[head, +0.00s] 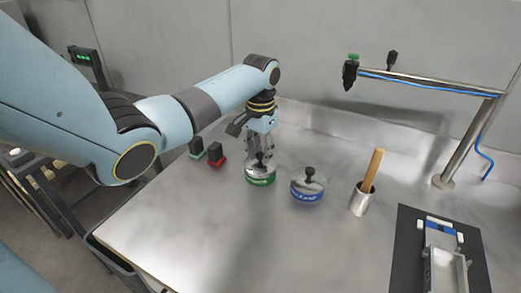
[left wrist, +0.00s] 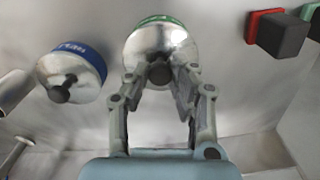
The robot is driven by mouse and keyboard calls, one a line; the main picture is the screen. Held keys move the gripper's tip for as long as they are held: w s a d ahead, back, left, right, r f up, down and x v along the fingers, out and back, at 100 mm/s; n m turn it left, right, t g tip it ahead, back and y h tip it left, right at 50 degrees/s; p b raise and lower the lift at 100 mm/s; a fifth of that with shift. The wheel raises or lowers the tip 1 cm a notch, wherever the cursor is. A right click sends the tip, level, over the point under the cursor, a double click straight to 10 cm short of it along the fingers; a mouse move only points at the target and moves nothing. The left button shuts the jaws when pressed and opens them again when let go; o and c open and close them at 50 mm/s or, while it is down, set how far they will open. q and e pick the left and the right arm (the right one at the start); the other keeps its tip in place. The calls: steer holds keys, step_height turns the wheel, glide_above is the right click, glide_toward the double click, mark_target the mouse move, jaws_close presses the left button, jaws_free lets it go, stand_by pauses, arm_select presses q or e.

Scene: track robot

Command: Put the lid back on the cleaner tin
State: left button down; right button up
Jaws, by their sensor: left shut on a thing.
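A green-banded tin (head: 261,179) stands on the metal table, and its band also shows in the left wrist view (left wrist: 158,20). A silver lid with a dark knob (left wrist: 159,73) is at its top. My left gripper (head: 260,157) points down over this tin, with its fingers (left wrist: 160,80) shut on the lid's knob. The fingers partly hide the lid, and I cannot tell whether it is fully seated. A blue-banded tin (head: 307,191) stands to the right with its knobbed lid on; it also shows in the left wrist view (left wrist: 75,70). My right gripper is not in view.
A metal cup (head: 360,203) with a wooden handle stands right of the tins. A dark mat (head: 408,250) with a device lies at front right. A pipe arm (head: 425,84) overhangs the right side. The front table is clear.

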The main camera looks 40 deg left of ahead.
arm_select(q)
steer(key=shift+p, duration=0.4)
steer(key=shift+f, duration=0.15)
stand_by(1.3)
steer(key=shift+p, duration=0.6)
steer(key=c, duration=0.6)
jaws_free()
steer(key=shift+o, duration=0.2)
